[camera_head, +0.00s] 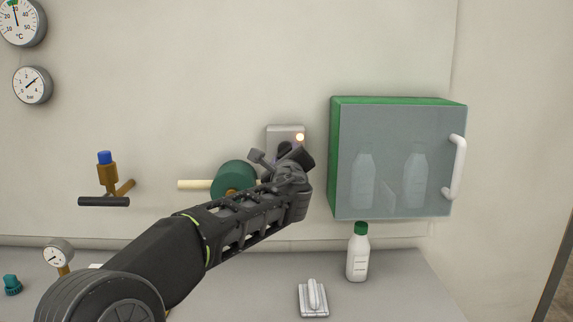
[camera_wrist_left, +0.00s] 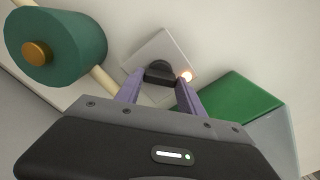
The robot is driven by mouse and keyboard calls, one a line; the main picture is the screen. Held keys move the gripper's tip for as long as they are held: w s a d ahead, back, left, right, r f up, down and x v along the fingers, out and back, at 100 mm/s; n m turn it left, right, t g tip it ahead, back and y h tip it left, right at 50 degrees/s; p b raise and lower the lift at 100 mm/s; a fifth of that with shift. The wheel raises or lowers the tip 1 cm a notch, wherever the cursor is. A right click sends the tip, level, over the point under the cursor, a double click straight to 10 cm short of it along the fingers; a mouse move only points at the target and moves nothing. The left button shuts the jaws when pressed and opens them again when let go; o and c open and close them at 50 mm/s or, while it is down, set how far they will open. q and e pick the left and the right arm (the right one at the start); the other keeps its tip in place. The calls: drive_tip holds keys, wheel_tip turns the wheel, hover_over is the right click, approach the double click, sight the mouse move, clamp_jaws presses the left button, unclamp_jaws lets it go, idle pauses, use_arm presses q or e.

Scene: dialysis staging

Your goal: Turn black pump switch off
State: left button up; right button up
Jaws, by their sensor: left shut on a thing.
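The black pump switch (camera_wrist_left: 160,72) is a dark rotary knob on a light grey wall plate (camera_wrist_left: 173,50). A small lamp (camera_wrist_left: 187,76) glows warm on the plate's corner, and it also shows in the head view (camera_head: 300,137). My left gripper (camera_wrist_left: 161,88) is at the plate with its two purple fingers on either side of the knob, shut on it. In the head view my left gripper (camera_head: 283,158) covers most of the switch (camera_head: 285,147). My right gripper is in neither view.
A green pump-like cylinder (camera_head: 233,178) on a cream pipe is just left of the switch. A green cabinet (camera_head: 398,101) with a clear door and white handle is close on the right. A bottle (camera_head: 358,255) and a white handled block (camera_head: 313,298) stand on the counter below.

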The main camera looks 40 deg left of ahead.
use_arm(q)
drive_tip(key=shift+f+n+b, duration=0.1)
drive_tip(key=shift+n+b, duration=5)
drive_tip(key=shift+b, duration=0.6)
drive_tip(key=o, duration=1.4)
drive_tip(key=shift+c, duration=0.2)
drive_tip(key=b+v, duration=0.2)
drive_tip(key=v, duration=0.6)
